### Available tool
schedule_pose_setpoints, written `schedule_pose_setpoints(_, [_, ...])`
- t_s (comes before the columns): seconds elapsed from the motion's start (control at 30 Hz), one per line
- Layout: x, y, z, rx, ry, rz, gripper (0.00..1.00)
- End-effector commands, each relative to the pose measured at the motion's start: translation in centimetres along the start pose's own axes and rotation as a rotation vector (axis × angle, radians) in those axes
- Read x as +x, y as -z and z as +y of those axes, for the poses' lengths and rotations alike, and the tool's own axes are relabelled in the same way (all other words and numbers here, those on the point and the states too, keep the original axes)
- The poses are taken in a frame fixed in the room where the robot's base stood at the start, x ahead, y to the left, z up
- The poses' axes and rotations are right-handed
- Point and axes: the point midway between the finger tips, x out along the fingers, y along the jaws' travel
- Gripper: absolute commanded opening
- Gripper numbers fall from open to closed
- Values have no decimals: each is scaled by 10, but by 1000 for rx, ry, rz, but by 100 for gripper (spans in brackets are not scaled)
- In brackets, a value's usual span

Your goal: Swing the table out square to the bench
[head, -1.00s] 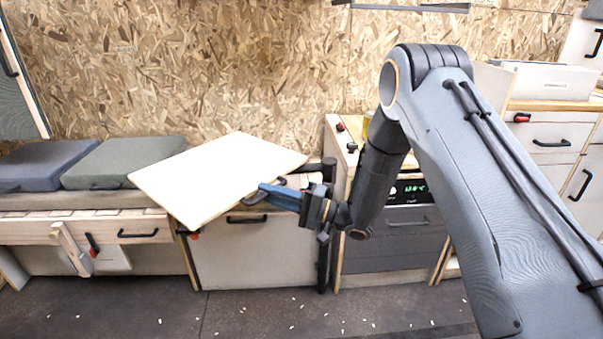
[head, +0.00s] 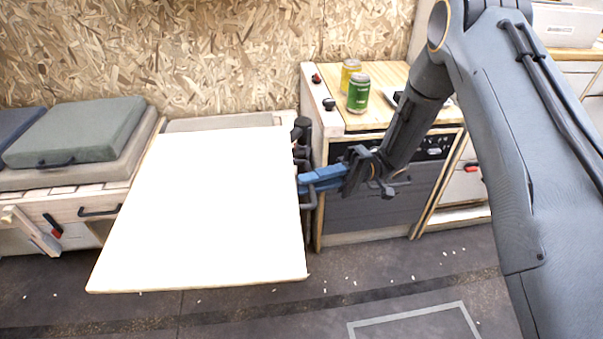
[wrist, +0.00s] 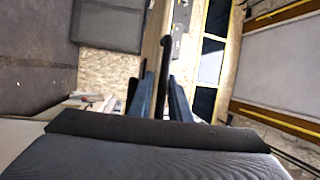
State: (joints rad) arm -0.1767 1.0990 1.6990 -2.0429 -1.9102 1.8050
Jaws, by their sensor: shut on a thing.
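The table (head: 205,215) is a pale, flat top on a dark swivel post (head: 303,135) at its right rear corner. In the head view its near edge lies almost level across the picture, over the floor in front of the bench (head: 90,190). My gripper (head: 306,184) is at the table's right edge, with blue fingers shut on a dark handle (head: 309,200) there. In the wrist view the handle (wrist: 165,70) stands between the blue fingers. The table's underside and most of the post are hidden.
A cabinet with an oven (head: 385,195) stands close on the right. A green can (head: 358,93) and a yellow can (head: 350,73) are on its top. A green cushion (head: 75,132) lies on the bench at left. The floor in front is open.

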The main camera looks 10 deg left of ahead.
Motion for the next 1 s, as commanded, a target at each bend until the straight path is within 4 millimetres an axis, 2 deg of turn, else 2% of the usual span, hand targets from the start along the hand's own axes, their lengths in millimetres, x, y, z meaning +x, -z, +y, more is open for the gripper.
schedule_pose_setpoints(0.03, [-2,1,-9,-11,13,-7,0])
schedule_pose_setpoints(0.57, [-10,-6,-11,-8,16,-17,0])
schedule_pose_setpoints(0.6, [-10,-6,-11,-7,15,-17,24])
schedule_pose_setpoints(0.63, [-10,-6,-11,-7,15,-17,29])
schedule_pose_setpoints(1.0, [-6,-7,-7,1,14,-25,30])
